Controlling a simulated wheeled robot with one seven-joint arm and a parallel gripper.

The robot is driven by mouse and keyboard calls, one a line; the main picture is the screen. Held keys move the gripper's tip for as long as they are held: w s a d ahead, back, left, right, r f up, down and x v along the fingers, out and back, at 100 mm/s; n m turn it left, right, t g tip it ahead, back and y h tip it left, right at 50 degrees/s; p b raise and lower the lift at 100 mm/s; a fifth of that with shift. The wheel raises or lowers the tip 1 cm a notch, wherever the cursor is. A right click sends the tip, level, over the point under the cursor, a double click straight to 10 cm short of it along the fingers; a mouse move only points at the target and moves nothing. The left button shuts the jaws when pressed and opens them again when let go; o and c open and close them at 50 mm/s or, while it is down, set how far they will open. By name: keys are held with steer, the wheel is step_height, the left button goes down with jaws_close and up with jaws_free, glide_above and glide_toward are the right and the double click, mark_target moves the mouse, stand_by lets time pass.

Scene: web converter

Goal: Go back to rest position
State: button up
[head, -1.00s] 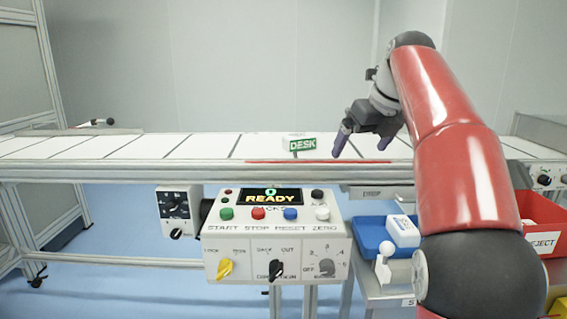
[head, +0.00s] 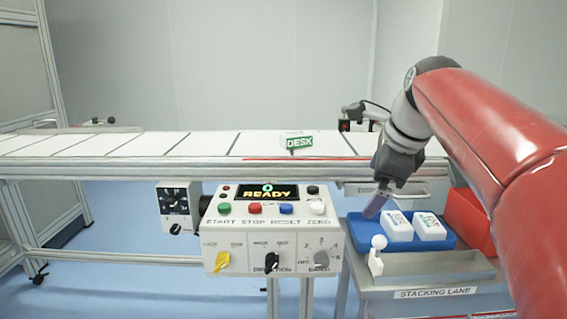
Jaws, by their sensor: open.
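My gripper (head: 376,204) is at the right of the head view, pointing down over the left part of a blue tray (head: 455,243). It is seen from the side, with purplish fingertips, and nothing shows between them. Two white packs stand in the tray, one left (head: 397,227) and one right (head: 429,227). The gripper is just left of and above the left pack; I cannot tell whether it touches the tray. My red arm reaches in from the right edge.
A control box (head: 275,232) reading READY stands in front. A red bin (head: 470,222) and a grey STACKING LANE tray (head: 435,282) flank the blue tray.

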steer(key=s+a+f+n+h, duration=0.1)
steer(key=s+f+n, duration=2)
steer(key=shift+s+a+h, duration=0.25)
steer(key=shift+s+h, duration=0.15)
steer(key=shift+c, duration=0.4)
